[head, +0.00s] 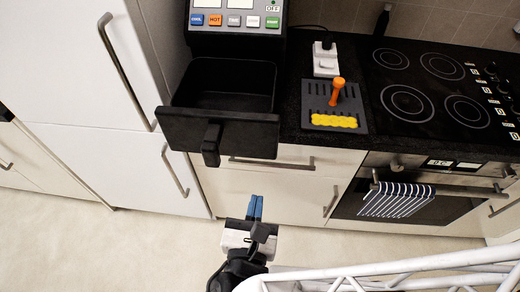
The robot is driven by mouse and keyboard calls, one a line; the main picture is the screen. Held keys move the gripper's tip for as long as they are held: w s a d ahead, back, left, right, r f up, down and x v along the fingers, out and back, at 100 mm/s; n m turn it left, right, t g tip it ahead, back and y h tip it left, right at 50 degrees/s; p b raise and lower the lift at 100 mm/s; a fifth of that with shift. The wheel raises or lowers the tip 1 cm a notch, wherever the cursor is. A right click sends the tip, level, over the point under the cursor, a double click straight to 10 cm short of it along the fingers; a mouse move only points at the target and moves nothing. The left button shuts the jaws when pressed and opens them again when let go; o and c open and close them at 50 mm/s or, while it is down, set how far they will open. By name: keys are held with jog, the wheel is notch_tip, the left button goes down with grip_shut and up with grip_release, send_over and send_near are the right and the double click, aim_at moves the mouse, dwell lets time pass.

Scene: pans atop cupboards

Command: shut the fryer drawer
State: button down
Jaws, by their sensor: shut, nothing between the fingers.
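The fryer (236,16) stands on the black counter, with coloured buttons and a small display on its front panel. Its black drawer (220,130) is pulled out toward me, and the empty-looking basket shows behind the drawer front. The drawer handle (211,146) sticks out from the front, left of its middle. My gripper (256,200) is in front of the lower cabinets, below and a little right of the handle in the picture. Its blue fingers are together and hold nothing. It is apart from the drawer.
A tall white cabinet (85,55) stands close on the left of the fryer. On the right are a dark tray (334,106) with an orange-topped lever, a white socket box (326,60) and a cooktop (440,85). A striped towel (396,200) hangs on the oven. A white lattice frame (400,272) crosses the lower right.

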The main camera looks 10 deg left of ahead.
aim_at(269, 79)
jog(key=shift+s+a+n+y, duration=0.3)
jog(key=shift+a+n+y, duration=0.1)
jog(key=shift+y, duration=0.1)
jog(key=shift+w, duration=0.25)
jog(key=shift+w, duration=6.7)
jog(key=shift+w+d, duration=0.1)
jog(key=shift+w, duration=0.1)
jog(key=w, duration=2.5)
jog(key=shift+w, duration=0.3)
jog(key=shift+s, duration=0.2)
jog(key=s, duration=1.3)
jog(key=shift+s, duration=0.4)
